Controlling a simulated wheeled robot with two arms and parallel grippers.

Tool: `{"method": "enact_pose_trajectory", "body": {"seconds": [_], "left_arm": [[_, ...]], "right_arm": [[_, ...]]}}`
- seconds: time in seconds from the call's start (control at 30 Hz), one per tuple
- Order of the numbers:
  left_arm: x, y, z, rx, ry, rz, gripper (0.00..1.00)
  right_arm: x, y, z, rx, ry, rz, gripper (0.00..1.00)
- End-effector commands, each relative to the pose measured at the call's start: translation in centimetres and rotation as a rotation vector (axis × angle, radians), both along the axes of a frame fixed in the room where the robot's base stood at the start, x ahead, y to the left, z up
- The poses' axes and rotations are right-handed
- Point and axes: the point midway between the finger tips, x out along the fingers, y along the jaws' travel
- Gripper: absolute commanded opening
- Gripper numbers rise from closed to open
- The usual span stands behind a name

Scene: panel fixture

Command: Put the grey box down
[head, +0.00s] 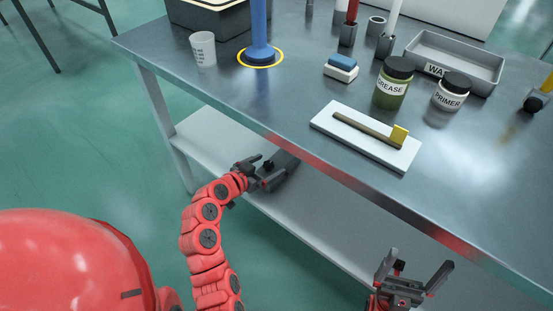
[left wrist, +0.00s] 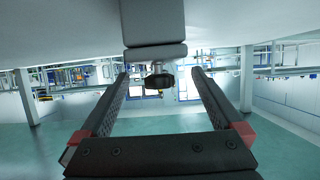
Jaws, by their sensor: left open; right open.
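A dark grey box-shaped thing (head: 287,163) shows just under the table's front edge, right beyond my left gripper (head: 262,176). In the left wrist view a grey block (left wrist: 152,30) with a black knob-like part (left wrist: 160,80) appears below a pale surface. The knob-like part is seen between the tips of my open left gripper (left wrist: 160,78), with gaps to both fingers; I cannot tell its distance. Whether this block is the task's grey box is unclear. My right gripper (head: 416,266) is open and empty in front of the table, low at the right.
The metal table (head: 290,95) holds a white cup (head: 203,48), a blue post (head: 260,30) ringed in yellow, a dark box (head: 208,18), grease (head: 393,84) and primer (head: 451,92) jars, a grey tray (head: 468,58) and a white board (head: 366,137). A lower shelf (head: 215,145) runs beneath.

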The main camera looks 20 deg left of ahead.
Motion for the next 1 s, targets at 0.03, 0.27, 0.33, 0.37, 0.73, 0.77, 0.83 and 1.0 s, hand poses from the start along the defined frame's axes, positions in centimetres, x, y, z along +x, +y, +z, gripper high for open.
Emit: {"method": "enact_pose_trajectory", "body": {"seconds": [0.03, 0.27, 0.33, 0.37, 0.73, 0.77, 0.83, 1.0], "left_arm": [[-1.1, 0.4, 0.4, -0.002, 0.004, 0.003, 1.0], [-4.2, 1.6, 1.8, -0.003, 0.002, 0.002, 1.0], [-4.7, 1.7, 2.0, -0.001, 0.002, 0.001, 1.0], [-4.8, 1.7, 2.0, -0.001, 0.002, 0.001, 1.0], [-4.9, 1.7, 2.1, -0.001, 0.002, -0.001, 1.0], [-4.9, 1.7, 2.1, -0.001, 0.002, -0.001, 1.0], [-4.9, 1.7, 2.1, -0.001, 0.002, -0.001, 1.0], [-4.9, 1.7, 2.1, -0.001, 0.002, -0.001, 1.0]], "right_arm": [[0.0, 0.0, 0.3, 0.003, 0.002, 0.0, 1.0], [0.1, 0.0, 0.7, 0.009, 0.006, 0.0, 1.0], [0.1, 0.0, 0.7, 0.009, 0.007, 0.001, 1.0], [0.1, 0.0, 0.7, 0.009, 0.007, 0.001, 1.0], [0.1, 0.0, 0.7, 0.009, 0.008, 0.001, 1.0], [0.1, 0.0, 0.7, 0.009, 0.007, 0.001, 1.0], [0.1, 0.0, 0.7, 0.009, 0.007, 0.001, 1.0], [0.1, 0.0, 0.7, 0.009, 0.007, 0.001, 1.0]]}}
